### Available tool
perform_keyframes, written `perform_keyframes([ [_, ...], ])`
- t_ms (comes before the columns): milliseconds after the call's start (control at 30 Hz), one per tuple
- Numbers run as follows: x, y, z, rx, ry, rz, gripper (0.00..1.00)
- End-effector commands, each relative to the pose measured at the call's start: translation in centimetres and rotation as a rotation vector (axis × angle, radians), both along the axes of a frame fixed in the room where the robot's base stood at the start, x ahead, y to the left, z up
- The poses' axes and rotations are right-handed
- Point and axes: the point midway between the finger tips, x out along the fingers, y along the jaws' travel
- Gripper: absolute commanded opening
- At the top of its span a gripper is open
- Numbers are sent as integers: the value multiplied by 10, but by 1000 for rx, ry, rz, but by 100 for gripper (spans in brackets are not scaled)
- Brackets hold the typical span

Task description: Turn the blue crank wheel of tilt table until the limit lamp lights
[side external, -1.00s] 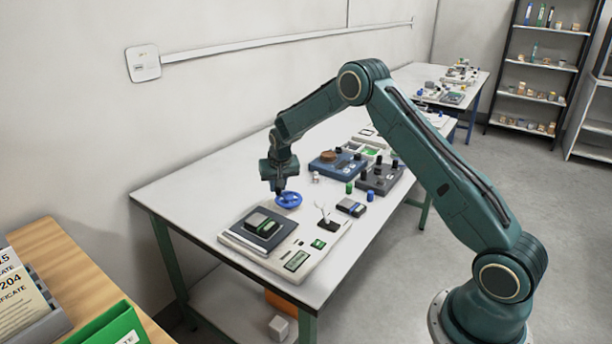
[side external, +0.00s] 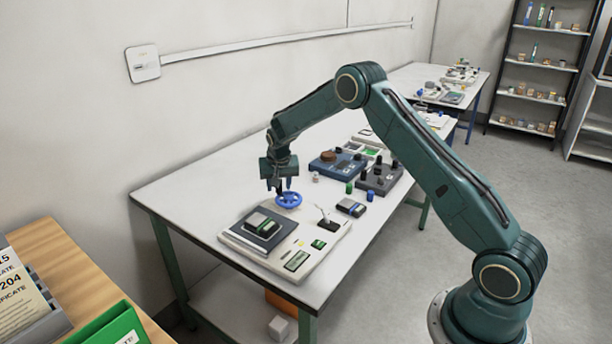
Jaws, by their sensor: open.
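The blue crank wheel (side external: 289,201) lies flat at the back edge of the tilt table (side external: 318,246), a cream base with a dark plate and a block on it. My gripper (side external: 280,187) points down just above the wheel's left back rim and is open. I cannot tell whether its fingertips touch the wheel. A tiny yellowish spot (side external: 300,243) shows on the base. I cannot tell whether it is the limit lamp or whether it is lit.
A black block (side external: 350,207) and green and blue cylinders stand right of the wheel. Blue and dark grey devices (side external: 380,177) stand farther back. The white table (side external: 190,195) is clear to the left.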

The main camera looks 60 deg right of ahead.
Motion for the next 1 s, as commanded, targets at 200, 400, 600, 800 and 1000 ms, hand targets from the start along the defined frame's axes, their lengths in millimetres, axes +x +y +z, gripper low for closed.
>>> perform_keyframes([
  [200, -2, 3, 10, -1, -2, 0, 42],
  [400, -8, 9, 30, 0, -2, 2, 42],
  [600, -17, 18, 60, 0, -2, 2, 42],
  [800, -26, 26, 91, -1, -3, 1, 42],
  [1000, -33, 34, 115, -1, -2, 1, 42],
])
